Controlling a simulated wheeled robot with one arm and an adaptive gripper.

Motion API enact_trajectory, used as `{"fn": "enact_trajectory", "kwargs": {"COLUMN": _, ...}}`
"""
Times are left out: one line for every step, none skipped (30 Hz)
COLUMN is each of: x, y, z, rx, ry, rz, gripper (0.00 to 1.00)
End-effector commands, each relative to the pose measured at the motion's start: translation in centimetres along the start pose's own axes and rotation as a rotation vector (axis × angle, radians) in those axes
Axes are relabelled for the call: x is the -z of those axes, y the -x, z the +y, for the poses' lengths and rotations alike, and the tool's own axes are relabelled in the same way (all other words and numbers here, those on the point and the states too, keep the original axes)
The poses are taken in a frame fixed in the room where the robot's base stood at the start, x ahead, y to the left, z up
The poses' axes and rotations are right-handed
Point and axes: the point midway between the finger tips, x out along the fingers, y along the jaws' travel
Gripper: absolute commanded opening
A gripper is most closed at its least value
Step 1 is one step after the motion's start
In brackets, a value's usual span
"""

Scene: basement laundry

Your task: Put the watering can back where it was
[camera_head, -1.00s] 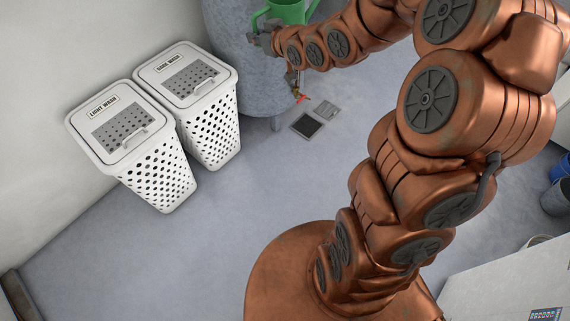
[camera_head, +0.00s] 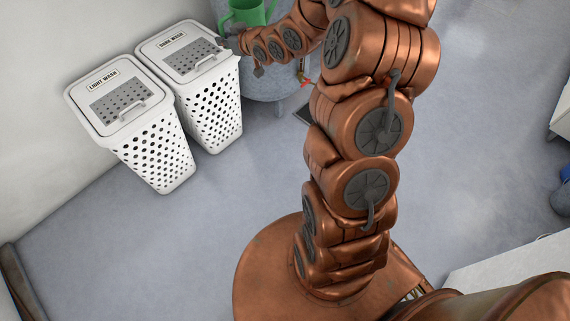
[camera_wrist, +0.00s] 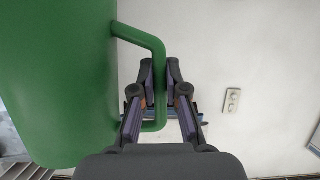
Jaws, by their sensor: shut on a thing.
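The green watering can (camera_head: 246,13) is at the top edge of the head view, partly cut off, in front of the grey tank. My gripper (camera_head: 232,42) is at its lower left in that view, near the dark wash hamper's lid. In the wrist view the can's smooth green body (camera_wrist: 58,85) fills the left side. Its green handle (camera_wrist: 150,42) passes down between the fingers of my gripper (camera_wrist: 161,92). My gripper is shut on the handle. The can's spout is not visible.
Two white hampers, light wash (camera_head: 150,150) and dark wash (camera_head: 212,110), stand by the left wall. A grey tank (camera_head: 275,85) stands right of them. A white wall with a switch plate (camera_wrist: 232,100) shows in the wrist view. Much floor (camera_head: 110,245) is clear.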

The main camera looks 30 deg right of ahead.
Motion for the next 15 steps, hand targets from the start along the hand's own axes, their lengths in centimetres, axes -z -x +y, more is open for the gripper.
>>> {"fn": "enact_trajectory", "kwargs": {"x": -2.7, "y": -1.2, "z": 1.3, "rx": -0.010, "ry": -0.003, "rz": -0.003, "gripper": 0.00}}
{"fn": "enact_trajectory", "kwargs": {"x": -3.7, "y": -1.7, "z": 2.1, "rx": -0.015, "ry": -0.005, "rz": -0.003, "gripper": 0.00}}
{"fn": "enact_trajectory", "kwargs": {"x": -5.0, "y": -2.4, "z": 2.9, "rx": -0.019, "ry": -0.007, "rz": -0.005, "gripper": 0.00}}
{"fn": "enact_trajectory", "kwargs": {"x": -6.1, "y": -2.8, "z": 3.6, "rx": -0.023, "ry": -0.008, "rz": -0.006, "gripper": 0.00}}
{"fn": "enact_trajectory", "kwargs": {"x": -7.0, "y": -3.2, "z": 4.2, "rx": -0.026, "ry": -0.008, "rz": -0.006, "gripper": 0.00}}
{"fn": "enact_trajectory", "kwargs": {"x": -8.5, "y": -3.8, "z": 5.0, "rx": -0.029, "ry": -0.010, "rz": -0.007, "gripper": 0.00}}
{"fn": "enact_trajectory", "kwargs": {"x": -9.6, "y": -4.2, "z": 5.6, "rx": -0.032, "ry": -0.013, "rz": -0.009, "gripper": 0.00}}
{"fn": "enact_trajectory", "kwargs": {"x": -10.7, "y": -4.6, "z": 6.2, "rx": -0.035, "ry": -0.014, "rz": -0.008, "gripper": 0.00}}
{"fn": "enact_trajectory", "kwargs": {"x": -11.9, "y": -5.1, "z": 7.1, "rx": -0.040, "ry": -0.013, "rz": -0.005, "gripper": 0.00}}
{"fn": "enact_trajectory", "kwargs": {"x": -13.0, "y": -5.5, "z": 7.7, "rx": -0.043, "ry": -0.014, "rz": -0.004, "gripper": 0.00}}
{"fn": "enact_trajectory", "kwargs": {"x": -14.2, "y": -5.9, "z": 8.3, "rx": -0.045, "ry": -0.016, "rz": -0.006, "gripper": 0.00}}
{"fn": "enact_trajectory", "kwargs": {"x": -15.7, "y": -6.3, "z": 9.1, "rx": -0.048, "ry": -0.019, "rz": -0.008, "gripper": 0.00}}
{"fn": "enact_trajectory", "kwargs": {"x": -16.8, "y": -6.7, "z": 9.6, "rx": -0.050, "ry": -0.020, "rz": -0.008, "gripper": 0.00}}
{"fn": "enact_trajectory", "kwargs": {"x": -18.0, "y": -7.0, "z": 10.1, "rx": -0.053, "ry": -0.021, "rz": -0.009, "gripper": 0.00}}
{"fn": "enact_trajectory", "kwargs": {"x": -19.6, "y": -7.4, "z": 10.8, "rx": -0.054, "ry": -0.022, "rz": -0.010, "gripper": 0.00}}
